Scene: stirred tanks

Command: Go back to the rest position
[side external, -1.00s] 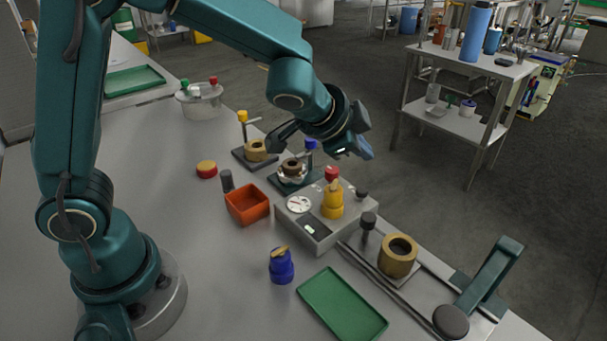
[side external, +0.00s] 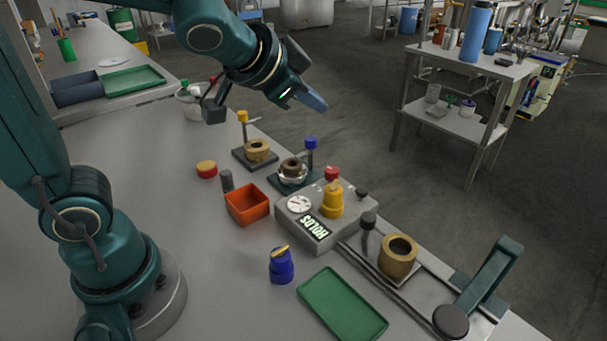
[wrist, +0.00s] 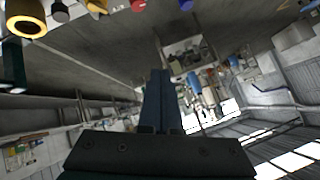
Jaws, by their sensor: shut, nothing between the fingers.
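My gripper (side external: 316,101) is raised in the air above the far part of the bench in the side external view, well clear of everything on it. Its blue-grey fingers are together with nothing between them. In the wrist view the closed fingers (wrist: 160,95) point out toward the room and the far shelves, away from the bench top. My arm is bent upward, and part of its upper links is cut off by the top of the side view.
Below are a grey box with a dial and display (side external: 318,222), a yellow piece with a red top (side external: 332,200), an orange bin (side external: 247,204), a blue knobbed piece (side external: 281,268), a green tray (side external: 342,304) and a brass ring (side external: 398,257). A metal shelf rack (side external: 465,125) stands right.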

